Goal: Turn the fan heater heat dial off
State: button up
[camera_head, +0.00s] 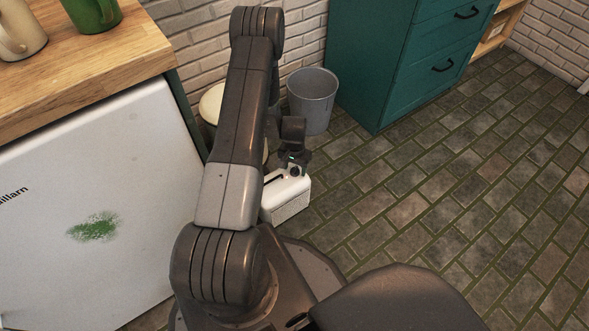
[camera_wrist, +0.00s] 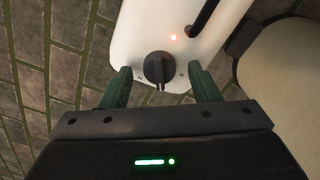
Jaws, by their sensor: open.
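The fan heater (camera_head: 288,196) is a white box with a dark handle, standing on the floor just beyond my base. Its top also shows in the wrist view (camera_wrist: 150,32). The round black heat dial (camera_wrist: 158,68) is on that top, and a small red light (camera_wrist: 173,38) glows near it. My gripper (camera_wrist: 158,84) is open, with one green finger on each side of the dial and a gap on both sides. In the head view my gripper (camera_head: 291,170) is small and dark above the heater, and I cannot make out its fingers there.
A grey bin (camera_head: 312,100) and a cream round bin (camera_head: 212,104) stand behind the heater by the brick wall. A white appliance (camera_head: 90,200) under a wooden counter (camera_head: 110,55) is at left. A teal cabinet (camera_head: 400,60) is behind. The tiled floor at right is clear.

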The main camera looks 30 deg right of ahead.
jog(key=shift+f, duration=0.25)
jog(key=c, duration=1)
jog(key=n+b, duration=0.2)
jog(key=n, duration=0.3)
jog(key=shift+n+b, duration=0.3)
jog(key=shift+b, duration=0.1)
jog(key=n+b, duration=0.1)
jog(key=n, duration=0.5)
jog(key=shift+b, duration=0.35)
jog(key=shift+n, duration=0.3)
